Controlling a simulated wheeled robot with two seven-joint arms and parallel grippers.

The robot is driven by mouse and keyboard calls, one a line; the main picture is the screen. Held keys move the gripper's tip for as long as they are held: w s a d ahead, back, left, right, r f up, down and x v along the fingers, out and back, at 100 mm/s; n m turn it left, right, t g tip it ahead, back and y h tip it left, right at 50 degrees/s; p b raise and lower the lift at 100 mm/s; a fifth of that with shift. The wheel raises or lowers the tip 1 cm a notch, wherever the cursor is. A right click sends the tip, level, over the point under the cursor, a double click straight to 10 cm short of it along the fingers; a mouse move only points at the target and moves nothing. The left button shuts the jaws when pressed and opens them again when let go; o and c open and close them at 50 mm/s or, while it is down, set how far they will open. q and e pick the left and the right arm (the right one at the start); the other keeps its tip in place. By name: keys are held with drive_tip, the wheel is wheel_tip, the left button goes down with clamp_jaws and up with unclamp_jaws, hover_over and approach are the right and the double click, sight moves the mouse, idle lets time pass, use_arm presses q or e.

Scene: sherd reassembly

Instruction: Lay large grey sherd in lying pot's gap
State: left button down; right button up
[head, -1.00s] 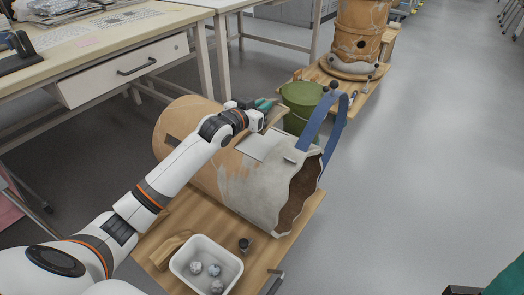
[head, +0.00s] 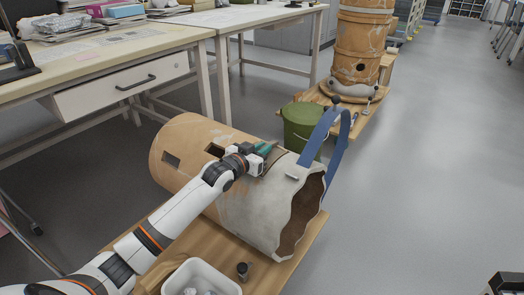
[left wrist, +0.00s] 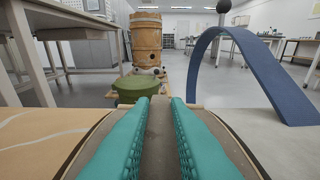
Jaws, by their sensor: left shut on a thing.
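The lying pot (head: 258,218) rests on its side on a wooden board, tan at the left end and grey-white toward its jagged open mouth at the right. My left gripper (head: 265,150) is at the pot's upper side, its teal fingers shut on the large grey sherd (head: 279,156). The sherd's grey-brown face shows between the fingers in the left wrist view (left wrist: 158,145). The gripper hides most of the sherd and of the gap below it, so I cannot tell whether the sherd touches the pot. A dark opening (head: 212,150) shows left of the gripper.
A green bucket (head: 302,130) stands behind the pot. A blue strap (head: 338,150) arches up beside its mouth. A white tub (head: 202,279) and a small dark knob (head: 242,271) are in front.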

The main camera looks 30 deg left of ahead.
use_arm(q)
drive_tip(key=c, duration=1.8)
unclamp_jaws()
drive_tip(key=shift+f, duration=0.1)
drive_tip(key=o, duration=0.4)
